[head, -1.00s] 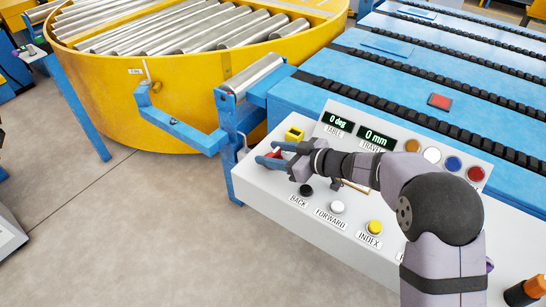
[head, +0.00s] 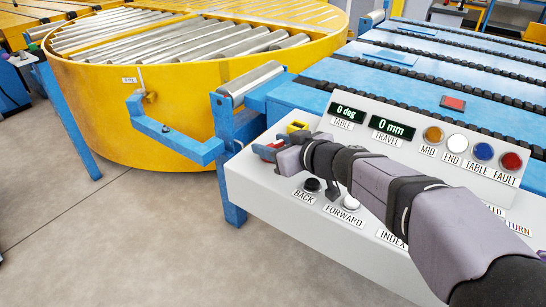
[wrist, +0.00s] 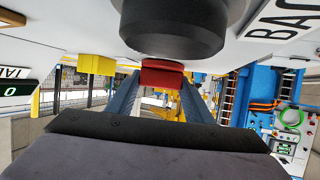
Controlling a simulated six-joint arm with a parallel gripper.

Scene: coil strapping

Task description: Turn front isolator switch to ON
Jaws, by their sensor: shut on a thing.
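The isolator switch shows as a red handle (wrist: 162,74) between my gripper's blue fingers in the wrist view; a bit of red also shows in the head view (head: 277,144). My gripper (head: 266,150) is shut on this red handle at the left end of the white control panel (head: 262,195). A yellow block (head: 297,127) sits just behind the handle and also shows in the wrist view (wrist: 97,65). The handle's angle and any ON mark are hidden by my gripper.
The black BACK button (head: 312,186) and white FORWARD button (head: 351,202) lie close under my arm. Displays read 0 deg and 0 mm. The yellow turntable (head: 120,105) stands behind left; a blue bracket (head: 175,140) juts beside the panel.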

